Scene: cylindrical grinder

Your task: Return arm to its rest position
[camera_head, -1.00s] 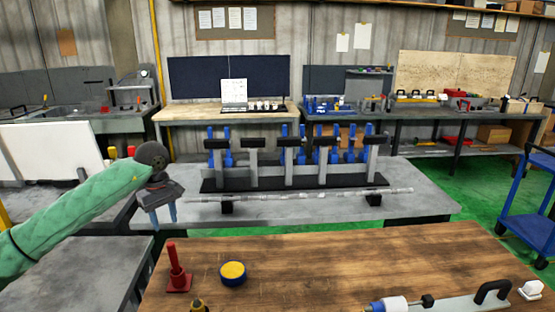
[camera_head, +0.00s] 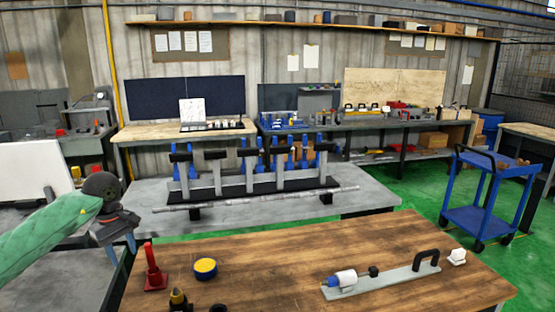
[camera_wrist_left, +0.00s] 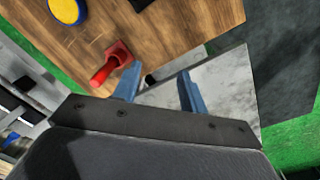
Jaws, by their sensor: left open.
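My left arm comes in from the left in the head view, in a green sleeve. My left gripper (camera_head: 121,250) points down, with its two blue fingers apart and nothing between them. It is just left of the wooden table (camera_head: 270,255) in the picture. In the left wrist view the open fingers (camera_wrist_left: 156,85) show over a grey surface, with the wooden table's edge close by. My right arm and gripper are not in view.
A red stand (camera_head: 154,272) and a yellow-and-blue round tin (camera_head: 205,268) are on the wooden table near the gripper. A long shaft (camera_head: 250,202) lies before a black rack on the grey bench (camera_head: 365,190). A blue cart (camera_head: 480,205) stands right.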

